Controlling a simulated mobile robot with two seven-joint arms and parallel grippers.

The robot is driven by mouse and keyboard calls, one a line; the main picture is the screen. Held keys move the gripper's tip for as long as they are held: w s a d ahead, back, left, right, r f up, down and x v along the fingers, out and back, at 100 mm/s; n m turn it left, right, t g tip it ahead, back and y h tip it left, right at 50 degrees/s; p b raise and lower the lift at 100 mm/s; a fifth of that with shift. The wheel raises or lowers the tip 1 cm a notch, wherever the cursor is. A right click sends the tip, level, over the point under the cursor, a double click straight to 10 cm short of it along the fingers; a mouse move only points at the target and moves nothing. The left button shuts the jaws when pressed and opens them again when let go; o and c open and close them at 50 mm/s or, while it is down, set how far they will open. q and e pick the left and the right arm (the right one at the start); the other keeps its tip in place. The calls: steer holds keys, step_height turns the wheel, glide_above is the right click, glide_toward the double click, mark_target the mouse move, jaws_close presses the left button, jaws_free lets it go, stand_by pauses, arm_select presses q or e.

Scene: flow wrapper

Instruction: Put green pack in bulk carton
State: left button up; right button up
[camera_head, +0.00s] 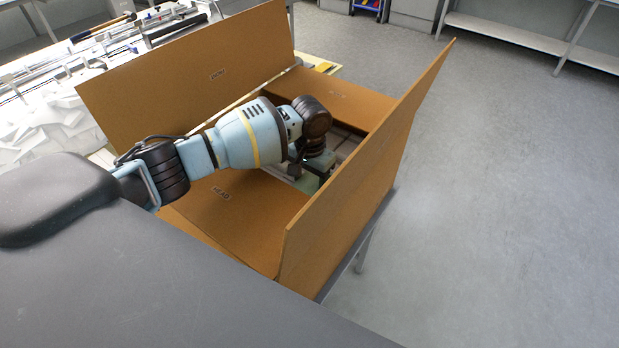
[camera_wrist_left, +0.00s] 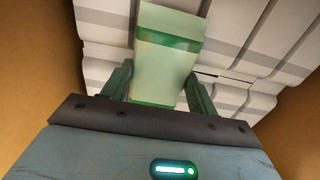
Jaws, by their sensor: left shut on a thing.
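The bulk carton (camera_head: 260,225) is a large open brown box with its flaps spread, in the middle of the head view. My left arm reaches over its near left side, and my left gripper (camera_head: 312,182) is down inside the opening, partly hidden by the wrist. In the left wrist view, my left gripper (camera_wrist_left: 158,88) is shut on the green pack (camera_wrist_left: 165,65), a pale green packet with darker green bands. The pack is between the two fingers, above white packs (camera_wrist_left: 240,50) that lie in rows in the carton. I cannot tell whether it touches them. My right gripper is not in view.
The carton's tall flaps stand up at the back left (camera_head: 190,75) and right (camera_head: 365,165), close around my arm. A machine bench with white packs (camera_head: 45,125) is at the left. The floor (camera_head: 520,200) at the right is clear.

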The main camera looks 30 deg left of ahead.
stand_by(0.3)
arm_select(q)
steer(key=o, duration=1)
steer(key=shift+o, duration=0.2)
steer(key=o, duration=0.3)
